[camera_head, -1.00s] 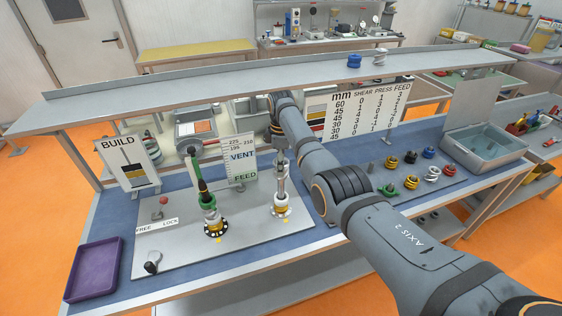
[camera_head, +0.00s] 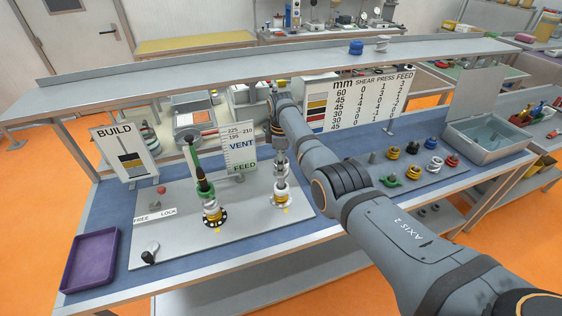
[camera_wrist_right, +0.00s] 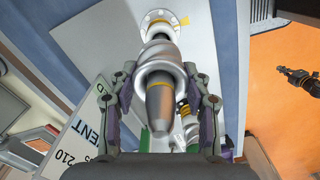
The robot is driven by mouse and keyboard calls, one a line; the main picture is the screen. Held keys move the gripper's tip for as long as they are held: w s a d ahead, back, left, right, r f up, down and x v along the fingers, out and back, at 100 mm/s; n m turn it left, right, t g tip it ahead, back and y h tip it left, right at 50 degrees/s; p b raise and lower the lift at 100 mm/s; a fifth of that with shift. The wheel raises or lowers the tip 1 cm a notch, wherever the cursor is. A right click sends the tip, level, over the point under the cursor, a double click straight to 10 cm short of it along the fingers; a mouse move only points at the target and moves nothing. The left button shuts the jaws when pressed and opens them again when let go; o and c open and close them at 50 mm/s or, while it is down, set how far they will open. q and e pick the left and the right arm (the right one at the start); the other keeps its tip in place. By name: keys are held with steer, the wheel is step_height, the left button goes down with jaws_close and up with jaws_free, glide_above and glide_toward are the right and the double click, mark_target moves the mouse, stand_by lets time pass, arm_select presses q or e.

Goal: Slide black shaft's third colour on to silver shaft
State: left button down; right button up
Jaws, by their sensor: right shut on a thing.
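The silver shaft (camera_wrist_right: 160,118) stands upright, its tip close in the right wrist view; its base flange (camera_wrist_right: 158,16) is beyond. My right gripper (camera_wrist_right: 160,70) is shut on a silver-white screw element (camera_wrist_right: 160,50), which is around the silver shaft. A yellow band (camera_wrist_right: 155,84) shows by the element's near rim. In the head view my right gripper (camera_head: 280,152) points down over the silver shaft (camera_head: 281,186). My left gripper is out of view.
The BUILD sign (camera_head: 127,158) and VENT/FEED scale (camera_head: 240,148) stand behind the plate. Loose coloured elements (camera_head: 410,168) and a grey bin (camera_head: 488,136) are at right.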

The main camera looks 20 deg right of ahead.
steer(key=shift+f+b, duration=0.75)
steer(key=shift+f, duration=0.4)
steer(key=o, duration=1.6)
steer(key=shift+r, duration=0.15)
steer(key=shift+c, duration=0.2)
step_height(320, 180, up, 12)
